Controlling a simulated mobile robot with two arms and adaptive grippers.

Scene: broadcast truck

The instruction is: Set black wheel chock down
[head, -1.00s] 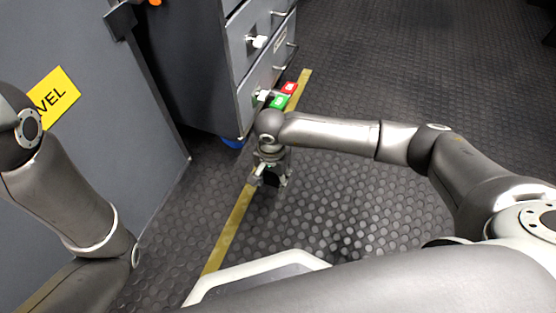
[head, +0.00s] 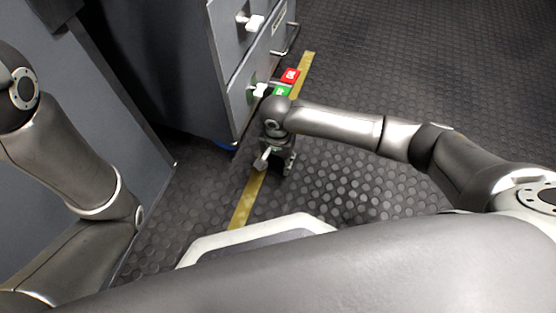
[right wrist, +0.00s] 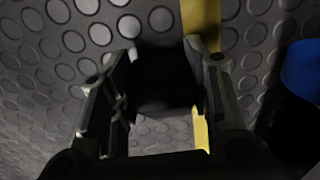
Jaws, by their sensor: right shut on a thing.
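The black wheel chock (right wrist: 163,78) shows in the right wrist view as a very dark block between the two fingers of my right gripper (right wrist: 165,92). The fingers are shut on its sides. In the head view my right gripper (head: 275,163) points down close to the floor, beside the yellow floor tape and in front of the grey drawer cabinet. There the chock is mostly hidden by the gripper, and I cannot tell whether it touches the floor. My left arm shows at the left of the head view, but its gripper is out of the picture.
The grey drawer cabinet (head: 232,62) with white-handled drawers stands just beyond the gripper. Its blue caster (right wrist: 302,68) is right of the gripper in the wrist view. Yellow tape (head: 247,197) crosses the dark studded floor. Red (head: 290,75) and green (head: 282,91) pieces are near the cabinet. Floor to the right is clear.

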